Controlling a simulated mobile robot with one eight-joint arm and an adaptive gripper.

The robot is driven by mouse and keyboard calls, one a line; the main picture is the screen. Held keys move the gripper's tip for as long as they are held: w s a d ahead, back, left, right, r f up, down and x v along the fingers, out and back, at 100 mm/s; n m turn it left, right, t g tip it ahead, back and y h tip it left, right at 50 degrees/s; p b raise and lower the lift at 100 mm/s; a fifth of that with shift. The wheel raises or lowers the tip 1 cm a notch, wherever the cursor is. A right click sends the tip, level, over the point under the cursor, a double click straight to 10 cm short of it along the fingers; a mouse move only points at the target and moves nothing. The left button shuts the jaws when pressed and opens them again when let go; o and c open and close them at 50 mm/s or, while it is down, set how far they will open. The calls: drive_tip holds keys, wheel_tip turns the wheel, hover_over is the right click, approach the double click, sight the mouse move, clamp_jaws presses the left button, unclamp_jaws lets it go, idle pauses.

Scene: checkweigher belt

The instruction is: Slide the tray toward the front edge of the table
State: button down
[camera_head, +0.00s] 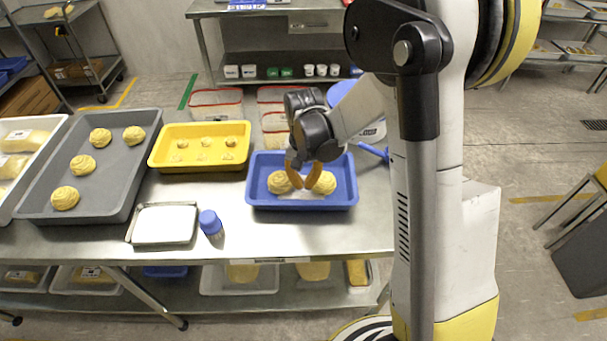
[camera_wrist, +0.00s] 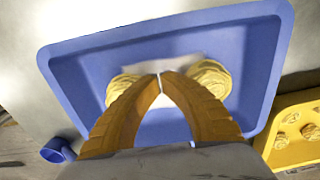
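A blue tray (camera_head: 302,203) sits on the metal table near its right end, a little back from the front edge. It holds two round yellow buns (camera_head: 278,184), (camera_head: 326,184) with a white sheet between them. My gripper (camera_head: 304,187) reaches down into the tray between the buns. In the wrist view the tray (camera_wrist: 245,40) fills most of the picture, and my gripper's orange fingertips (camera_wrist: 160,75) meet over the white sheet (camera_wrist: 188,66) with nothing held. Whether the tips touch the tray floor cannot be told.
A yellow tray (camera_head: 201,164) with small pieces is left of the blue tray. The tabletop (camera_head: 300,235) before the blue tray is clear.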

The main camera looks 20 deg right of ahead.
sight(304, 195)
drive_tip(key=shift+s+a+b, duration=0.15)
drive_tip(key=shift+s+a, duration=0.1)
drive_tip(key=shift+s, duration=0.35)
drive_tip(key=shift+s+a+b, duration=0.1)
drive_tip(key=shift+s+a, duration=0.15)
drive_tip(key=shift+s, duration=0.4)
drive_tip(key=shift+s+a+b, duration=0.15)
drive_tip(key=shift+s+a, duration=0.1)
drive_tip(key=shift+s, duration=0.35)
drive_tip(key=s+a, duration=0.1)
drive_tip(key=s, duration=0.2)
drive_tip(key=s+a, duration=0.1)
drive_tip(key=s, duration=0.2)
drive_tip(key=s+a, duration=0.1)
drive_tip(key=s, duration=0.2)
drive_tip(key=shift+s+a, duration=0.3)
drive_tip(key=w, duration=0.1)
drive_tip(key=w+d, duration=0.1)
drive_tip(key=w, duration=0.1)
drive_tip(key=shift+b, duration=0.35)
drive_tip(key=shift+w+d+r+p, duration=0.15)
drive_tip(key=shift+w+r+p, duration=0.15)
drive_tip(key=shift+r, duration=0.15)
drive_tip(key=shift+w+d+r+p, duration=0.15)
drive_tip(key=shift+w+r+p, duration=0.15)
drive_tip(key=shift+r, duration=0.15)
wheel_tip(304, 195, up, 8)
drive_tip(key=p, duration=0.3)
drive_tip(key=shift+s, duration=0.2)
